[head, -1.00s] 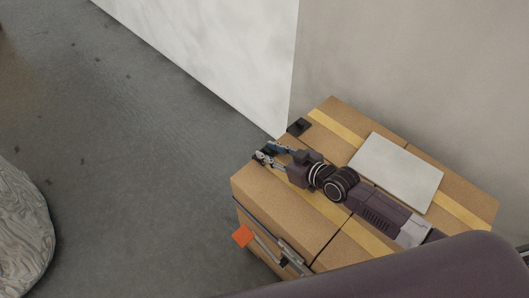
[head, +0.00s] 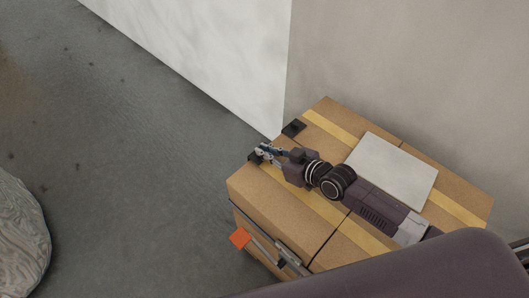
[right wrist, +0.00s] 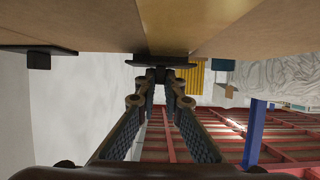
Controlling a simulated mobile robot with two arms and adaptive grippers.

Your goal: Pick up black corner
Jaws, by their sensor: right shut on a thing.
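A black corner (head: 254,157) sits at the left end of the cardboard box, at the edge by the yellow tape strip. My right gripper (head: 262,152) reaches along the box top from the right and is shut on this black corner. In the right wrist view the fingertips (right wrist: 160,76) meet at the black corner (right wrist: 158,59), which lies against the box edge. A second black corner (head: 293,128) sits at the box's back left edge, apart from the gripper; it also shows in the right wrist view (right wrist: 38,61). My left gripper is out of view.
The cardboard box (head: 305,228) has yellow tape strips and a flat pale panel (head: 392,172) on top. An orange piece (head: 240,238) and a metal bar are at its front side. Walls stand behind; open grey floor (head: 120,150) lies left.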

